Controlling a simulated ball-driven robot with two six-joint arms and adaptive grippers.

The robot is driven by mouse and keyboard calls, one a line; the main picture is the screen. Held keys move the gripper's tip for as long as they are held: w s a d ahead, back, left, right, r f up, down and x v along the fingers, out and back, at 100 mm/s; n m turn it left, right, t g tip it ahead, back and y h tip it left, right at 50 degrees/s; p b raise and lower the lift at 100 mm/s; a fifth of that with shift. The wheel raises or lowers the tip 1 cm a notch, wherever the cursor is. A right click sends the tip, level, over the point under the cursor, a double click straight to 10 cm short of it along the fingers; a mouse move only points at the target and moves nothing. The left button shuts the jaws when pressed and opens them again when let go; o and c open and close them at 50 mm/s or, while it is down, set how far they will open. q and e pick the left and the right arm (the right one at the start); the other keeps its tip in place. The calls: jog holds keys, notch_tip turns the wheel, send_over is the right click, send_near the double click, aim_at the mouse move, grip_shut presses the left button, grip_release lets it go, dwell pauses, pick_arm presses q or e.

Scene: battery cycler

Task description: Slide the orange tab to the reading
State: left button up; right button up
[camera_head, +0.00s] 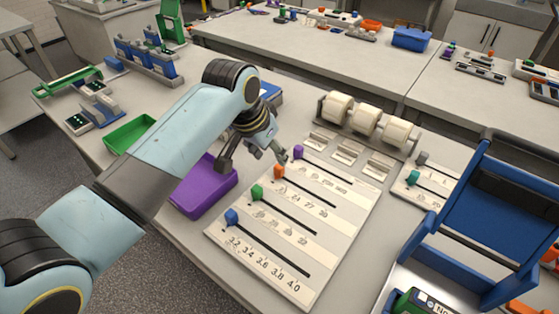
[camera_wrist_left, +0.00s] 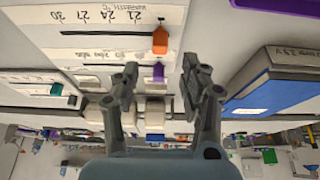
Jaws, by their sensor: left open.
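The orange tab (camera_head: 279,172) stands at the left end of its slot on the white slider board (camera_head: 336,240). In the left wrist view the orange tab (camera_wrist_left: 160,40) is at the end of a dark slot, by a row of printed numbers running from 21 to 30. My left gripper (camera_head: 281,155) is just behind the orange tab, above the board. In the wrist view its fingers (camera_wrist_left: 160,82) are apart and empty, with the purple tab (camera_wrist_left: 158,72) appearing between them. The orange tab lies beyond the fingertips. My right gripper is not in view.
Green (camera_head: 257,192) and blue (camera_head: 232,216) tabs sit on nearer rows. White rolls (camera_head: 367,118) stand behind the board. A purple tray (camera_head: 205,188) is left of it; a blue stand (camera_head: 495,215) is at right. The slots right of the tabs are clear.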

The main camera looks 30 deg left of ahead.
aim_at(279, 166)
pick_arm(q)
jog(key=x, duration=0.3)
jog(key=shift+w+f, duration=0.1)
jog(key=shift+f, duration=0.25)
jog(key=x, duration=0.3)
jog(key=shift+w+f, duration=0.1)
jog(key=c, duration=0.5)
grip_shut()
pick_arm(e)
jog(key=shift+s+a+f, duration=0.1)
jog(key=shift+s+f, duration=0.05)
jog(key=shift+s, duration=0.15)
